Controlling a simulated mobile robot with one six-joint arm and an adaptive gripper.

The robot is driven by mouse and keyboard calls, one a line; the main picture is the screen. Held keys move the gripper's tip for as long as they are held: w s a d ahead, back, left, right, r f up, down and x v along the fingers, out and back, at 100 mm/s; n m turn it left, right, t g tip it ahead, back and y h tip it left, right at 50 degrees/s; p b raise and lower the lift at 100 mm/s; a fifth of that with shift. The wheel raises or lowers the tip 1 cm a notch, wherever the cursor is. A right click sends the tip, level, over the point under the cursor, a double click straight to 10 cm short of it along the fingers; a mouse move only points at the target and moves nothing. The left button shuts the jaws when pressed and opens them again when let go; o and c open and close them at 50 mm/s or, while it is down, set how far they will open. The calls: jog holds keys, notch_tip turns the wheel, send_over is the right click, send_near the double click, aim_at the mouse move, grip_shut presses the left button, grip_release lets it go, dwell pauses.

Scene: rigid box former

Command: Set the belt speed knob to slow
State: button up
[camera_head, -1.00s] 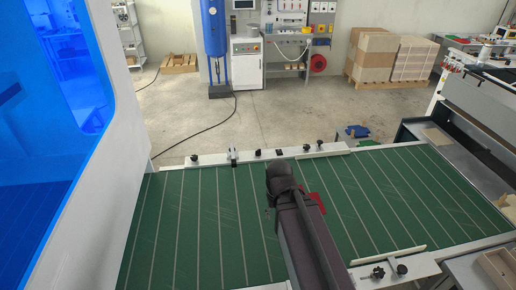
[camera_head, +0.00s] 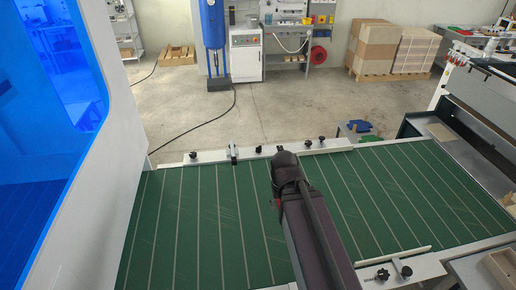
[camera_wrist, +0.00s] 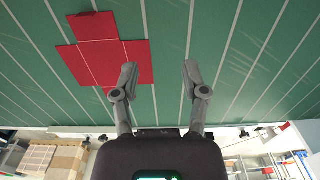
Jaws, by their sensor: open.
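I cannot make out a labelled belt speed knob in either view. Several small black knobs show on the belt's rails, among them one on the far rail (camera_head: 193,156) and one on the near rail (camera_head: 383,276), but I cannot tell whether any sets the speed. My gripper (camera_wrist: 160,68) is open and empty in the wrist view, above the green belt (camera_wrist: 240,55). In the head view my arm reaches over the belt and hides the gripper's fingers.
A red cross-shaped blank (camera_wrist: 122,62) lies flat on the belt beside my left finger in the wrist view. A blue-windowed white machine (camera_head: 120,130) stands at the left. Stacked boxes on a pallet (camera_head: 377,50) stand at the back right. Floor beyond the belt is mostly clear.

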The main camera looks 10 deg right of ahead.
jog(key=shift+o, duration=1.3)
jog(key=r+m+p, duration=0.1)
jog(key=m, duration=1)
send_over(259, 147)
jog(key=w, duration=0.1)
jog(key=shift+w+a, duration=0.15)
jog(key=shift+a, duration=0.15)
jog(key=shift+f, duration=0.1)
jog(key=f+b, duration=1.3)
jog(key=shift+s+d+f+b, duration=0.2)
jog(key=shift+s+f+b, duration=0.05)
jog(key=shift+s+b, duration=0.1)
grip_shut()
jog(key=shift+d, duration=0.25)
jog(key=shift+a, duration=0.2)
